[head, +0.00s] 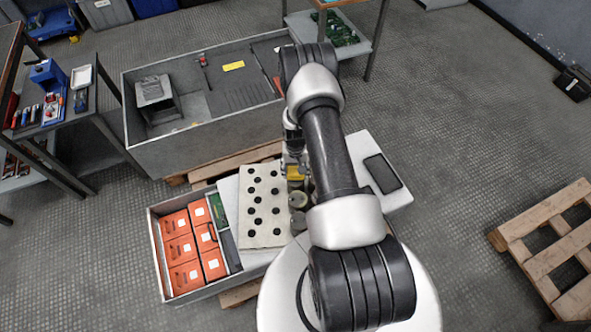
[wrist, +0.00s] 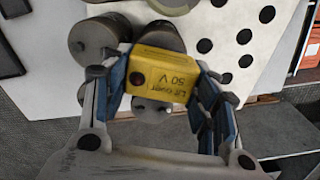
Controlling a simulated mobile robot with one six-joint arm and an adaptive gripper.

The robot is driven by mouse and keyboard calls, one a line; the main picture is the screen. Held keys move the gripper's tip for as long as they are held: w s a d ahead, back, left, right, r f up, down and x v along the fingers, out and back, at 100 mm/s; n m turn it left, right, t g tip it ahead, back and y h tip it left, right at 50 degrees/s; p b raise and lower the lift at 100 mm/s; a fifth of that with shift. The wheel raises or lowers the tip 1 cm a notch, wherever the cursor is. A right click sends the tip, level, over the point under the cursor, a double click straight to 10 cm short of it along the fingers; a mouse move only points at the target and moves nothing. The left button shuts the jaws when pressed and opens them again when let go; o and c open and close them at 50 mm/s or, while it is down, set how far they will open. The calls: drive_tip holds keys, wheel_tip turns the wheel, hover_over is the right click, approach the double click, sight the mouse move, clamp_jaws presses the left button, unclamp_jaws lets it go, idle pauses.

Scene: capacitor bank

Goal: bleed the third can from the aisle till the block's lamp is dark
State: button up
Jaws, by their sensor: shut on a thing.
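A yellow block (wrist: 163,72) marked "Lit over 50 V" is between the two fingers of my gripper (wrist: 158,78), which is shut on it. Its small round lamp (wrist: 137,79) looks dark brownish-red, with no glow. In the head view the yellow block (head: 294,172) shows beside my arm, over the cans. Grey cans stand close around it: one at the left (wrist: 93,40), one just behind the block (wrist: 148,35). Silver studs (wrist: 152,106) show below the block on a mostly hidden can. I cannot tell whether the block touches the studs, or which can is third from the aisle.
A pale board with black holes (head: 262,215) lies left of the cans. A tray (head: 153,240) of orange boxes stands further left. A dark flat device (head: 382,172) lies right of my arm. A large grey bin (head: 185,157) stands behind; a pallet (head: 548,240) lies far right.

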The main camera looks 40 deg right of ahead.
sight(295, 170)
drive_tip(key=shift+f+b, duration=0.8)
drive_tip(key=shift+b, duration=0.2)
idle(1.0)
drive_tip(key=o, duration=1.3)
drive_tip(key=shift+r, duration=0.1)
wheel_tip(295, 170, up, 12)
drive_tip(key=shift+f, duration=0.1)
